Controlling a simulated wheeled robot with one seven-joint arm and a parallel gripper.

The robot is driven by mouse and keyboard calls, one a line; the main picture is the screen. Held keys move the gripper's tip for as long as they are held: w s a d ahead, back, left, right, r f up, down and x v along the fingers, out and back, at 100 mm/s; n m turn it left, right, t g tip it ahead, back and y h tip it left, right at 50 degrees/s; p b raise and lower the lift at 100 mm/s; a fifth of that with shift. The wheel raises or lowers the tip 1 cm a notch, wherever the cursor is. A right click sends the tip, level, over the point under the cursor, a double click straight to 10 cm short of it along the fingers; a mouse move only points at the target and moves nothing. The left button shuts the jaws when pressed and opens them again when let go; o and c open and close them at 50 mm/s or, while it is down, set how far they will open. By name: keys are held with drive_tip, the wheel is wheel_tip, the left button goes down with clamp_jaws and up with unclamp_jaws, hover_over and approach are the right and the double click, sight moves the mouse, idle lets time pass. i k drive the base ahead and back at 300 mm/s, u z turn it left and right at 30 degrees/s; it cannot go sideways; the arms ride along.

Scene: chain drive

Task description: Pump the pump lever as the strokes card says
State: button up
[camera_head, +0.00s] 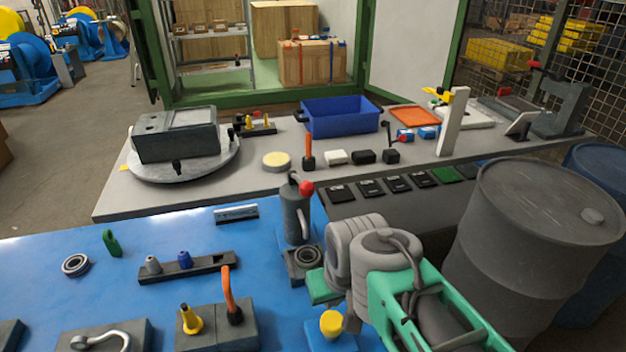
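A dark grey pump (295,218) stands upright on a square base near the right part of the blue table. Its pump lever (305,188) is short and ends in a red knob at the top. My gripper (340,290) is at the end of my grey and green arm, right of and nearer than the pump. Its fingers are mostly hidden by the wrist, and it appears apart from the lever.
A dark ring (308,256) lies at the pump's foot. A grey drum (535,245) is on the right. The blue table's left middle (60,225) is fairly clear.

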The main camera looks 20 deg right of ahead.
sight(306, 188)
drive_tip(key=k, duration=1.3)
drive_tip(key=u, duration=0.7)
drive_tip(key=i, duration=0.55)
drive_tip(key=u, duration=0.6)
drive_tip(key=i, duration=0.75)
drive_tip(key=z, duration=0.3)
